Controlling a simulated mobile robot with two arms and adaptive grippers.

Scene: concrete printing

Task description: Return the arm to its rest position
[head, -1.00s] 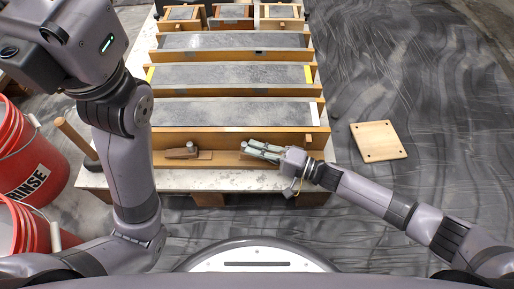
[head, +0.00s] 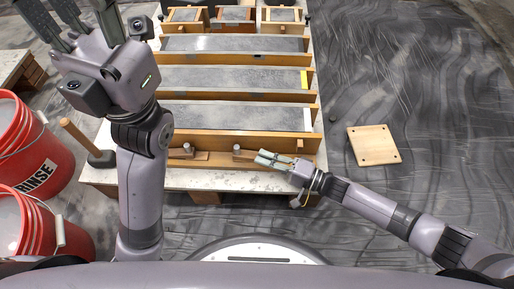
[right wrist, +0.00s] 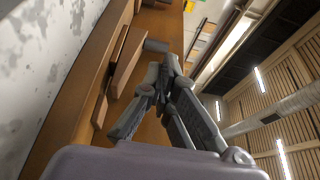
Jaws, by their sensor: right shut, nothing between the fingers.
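My right gripper (head: 266,158) is in the head view, in front of the nearest wooden form (head: 230,139). Its fingers are closed together with nothing between them. In the right wrist view its fingertips (right wrist: 163,70) meet near a small wooden piece with a grey peg (right wrist: 124,62). In the head view that wooden piece (head: 243,156) lies just left of the fingertips; I cannot tell whether they touch. My left gripper (head: 72,18) is raised at the top left, with its fingers apart and empty, partly cut by the frame edge.
A handled tool (head: 82,137) stands at the table's left edge. Red buckets (head: 38,160) stand left.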

